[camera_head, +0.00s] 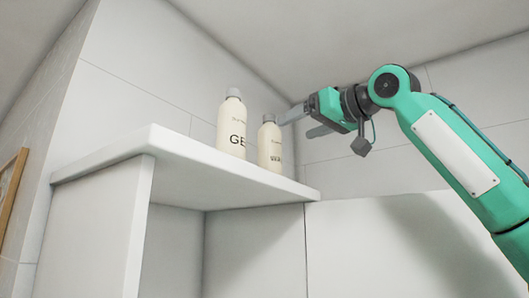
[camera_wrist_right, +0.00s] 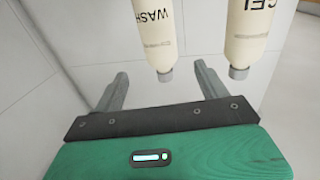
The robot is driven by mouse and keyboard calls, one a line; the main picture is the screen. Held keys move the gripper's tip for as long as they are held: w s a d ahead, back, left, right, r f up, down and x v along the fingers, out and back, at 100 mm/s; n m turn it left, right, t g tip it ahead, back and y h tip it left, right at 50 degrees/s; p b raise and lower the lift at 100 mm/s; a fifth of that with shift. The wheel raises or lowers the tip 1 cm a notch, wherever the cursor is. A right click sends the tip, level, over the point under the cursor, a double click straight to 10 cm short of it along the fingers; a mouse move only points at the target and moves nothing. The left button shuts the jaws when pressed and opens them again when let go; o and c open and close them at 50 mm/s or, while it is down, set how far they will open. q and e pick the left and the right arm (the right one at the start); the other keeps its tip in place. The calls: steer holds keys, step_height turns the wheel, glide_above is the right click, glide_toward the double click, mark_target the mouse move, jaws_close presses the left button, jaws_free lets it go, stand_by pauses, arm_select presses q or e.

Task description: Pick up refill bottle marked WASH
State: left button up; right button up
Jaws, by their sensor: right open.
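The WASH bottle (camera_head: 270,147) is cream with a grey cap and stands upright on a white shelf (camera_head: 215,167). A taller cream bottle with GEL lettering (camera_head: 230,128) stands to its left. My right gripper (camera_head: 297,122) is open and empty, at the upper right of the WASH bottle, near its cap height. In the right wrist view the WASH bottle (camera_wrist_right: 155,28) appears upside down, its cap roughly between the open fingertips (camera_wrist_right: 161,72). The GEL bottle (camera_wrist_right: 248,32) shows right of the fingers there. No contact is visible. My left gripper is not in view.
Pale tiled walls (camera_head: 370,155) enclose the shelf. The shelf's left end is bare. The neighbouring GEL bottle stands close to the WASH bottle, with a narrow gap. A wooden-framed item (camera_head: 10,205) hangs at the far left.

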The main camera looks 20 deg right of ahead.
mark_target(278, 136)
steer(key=shift+r+p+x, duration=0.2)
steer(key=shift+p+x, duration=0.35)
steer(key=shift+x, duration=0.7)
steer(key=x, duration=0.2)
steer(key=shift+w+a+f, duration=0.1)
steer(key=shift+w+f, duration=0.1)
steer(key=shift+w, duration=0.15)
steer(key=shift+w+a+p, duration=0.25)
steer(key=shift+w+p, duration=0.05)
steer(key=shift+w+a+p, duration=0.2)
steer(key=shift+w+p, duration=0.25)
steer(key=shift+p, duration=0.3)
steer(key=shift+w+a+f+p, duration=0.1)
steer(key=shift+w+p, duration=0.2)
steer(key=shift+p, duration=0.05)
steer(key=shift+p+x, duration=0.45)
steer(key=shift+x, duration=0.55)
steer(key=shift+w+a+f, duration=0.25)
steer(key=shift+w+a, duration=0.05)
steer(key=shift+w, duration=0.05)
steer(key=shift+s+d, duration=0.1)
steer(key=shift+c, duration=0.4)
steer(key=shift+s+d, duration=0.1)
steer(key=c, duration=1.2)
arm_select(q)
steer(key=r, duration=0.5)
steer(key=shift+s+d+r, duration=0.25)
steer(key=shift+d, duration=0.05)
arm_select(e)
steer(key=shift+o, duration=0.2)
